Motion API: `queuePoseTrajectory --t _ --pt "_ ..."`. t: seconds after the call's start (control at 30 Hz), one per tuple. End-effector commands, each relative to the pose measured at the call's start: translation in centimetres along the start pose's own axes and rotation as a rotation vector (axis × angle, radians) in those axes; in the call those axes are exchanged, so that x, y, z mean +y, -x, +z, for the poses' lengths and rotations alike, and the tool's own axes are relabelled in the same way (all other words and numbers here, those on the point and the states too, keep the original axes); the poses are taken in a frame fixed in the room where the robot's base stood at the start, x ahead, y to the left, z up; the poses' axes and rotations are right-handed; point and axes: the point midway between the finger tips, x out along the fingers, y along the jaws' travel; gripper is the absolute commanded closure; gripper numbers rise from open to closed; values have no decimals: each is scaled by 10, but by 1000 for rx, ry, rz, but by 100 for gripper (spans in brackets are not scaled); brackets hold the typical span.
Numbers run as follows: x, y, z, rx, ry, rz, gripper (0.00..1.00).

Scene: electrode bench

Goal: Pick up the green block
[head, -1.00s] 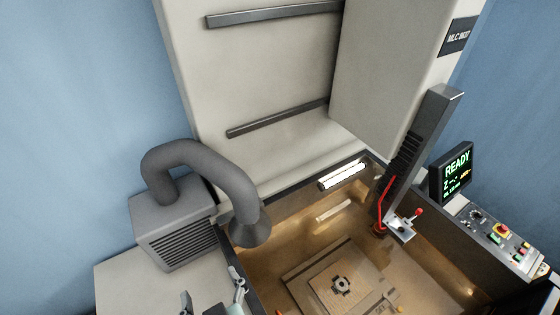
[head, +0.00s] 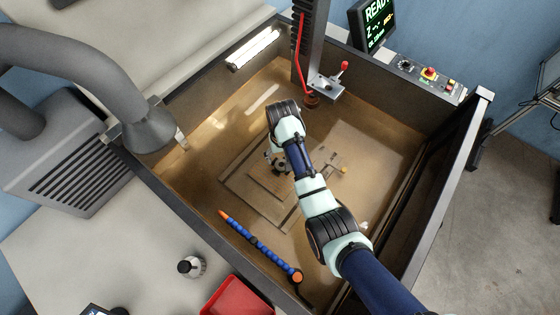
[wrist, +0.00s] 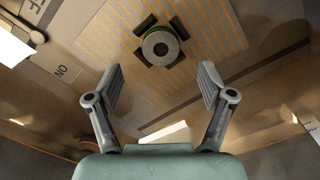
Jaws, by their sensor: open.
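No plain green block shows. In the wrist view a grey round piece (wrist: 160,48) with a hole and a thin greenish rim sits between several dark jaws on a striped plate (wrist: 205,25); I cannot tell whether it is the green block. My gripper (wrist: 160,70) is open and empty, its two fingers apart below the piece in the picture. In the head view my arm reaches into the machine tank over the plate (head: 240,180). My arm partly hides the dark clamp (head: 281,166) there.
The tank's wall (head: 190,225) surrounds the work area. A column with a red cable (head: 302,50) stands behind the plate. A blue segmented hose (head: 260,247) lies in front. A grey duct nozzle (head: 148,130) hangs at the left. A red tray (head: 240,298) lies outside.

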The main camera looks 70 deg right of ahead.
Motion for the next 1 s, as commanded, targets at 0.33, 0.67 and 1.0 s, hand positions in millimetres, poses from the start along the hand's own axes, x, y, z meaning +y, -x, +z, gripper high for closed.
queuePoseTrajectory --t 0.33,0.67,1.0 --pt "-1 -27 1 1 4 0 19" --pt "0 -75 0 1 5 0 19" --pt "0 -77 -1 3 5 0 36"
